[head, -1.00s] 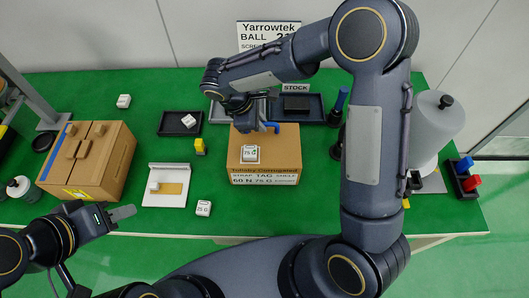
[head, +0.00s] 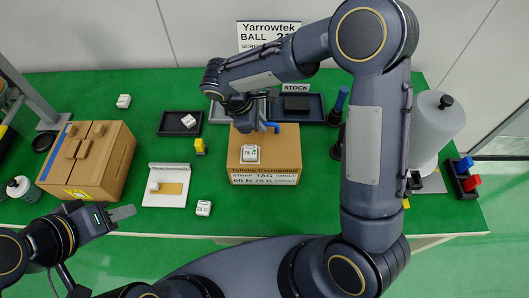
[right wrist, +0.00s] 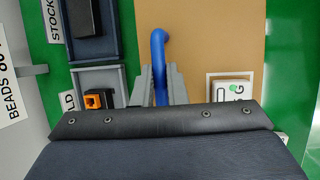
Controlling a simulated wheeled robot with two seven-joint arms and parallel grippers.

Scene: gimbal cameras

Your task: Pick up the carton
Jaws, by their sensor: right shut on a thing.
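The carton (head: 285,146) is a brown cardboard box with printed text on its front, standing on the green table right of centre. Its tan top also shows in the right wrist view (right wrist: 205,35). A blue strap (head: 271,126) rises from its top. My right gripper (head: 258,122) is over the carton's back part. In the right wrist view its fingers (right wrist: 160,84) are shut on the blue strap (right wrist: 158,45). A white block marked 75 G (head: 250,153) rests on the carton. My left gripper (head: 123,213) is at the front left, away from the carton, its finger gap unclear.
Dark trays stand behind the carton, one marked STOCK (head: 318,105). A wooden box (head: 105,170), a white board (head: 165,198), a yellow piece (head: 200,147) and small white blocks (head: 204,208) are to the left. A grey cylinder (head: 428,130) stands right.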

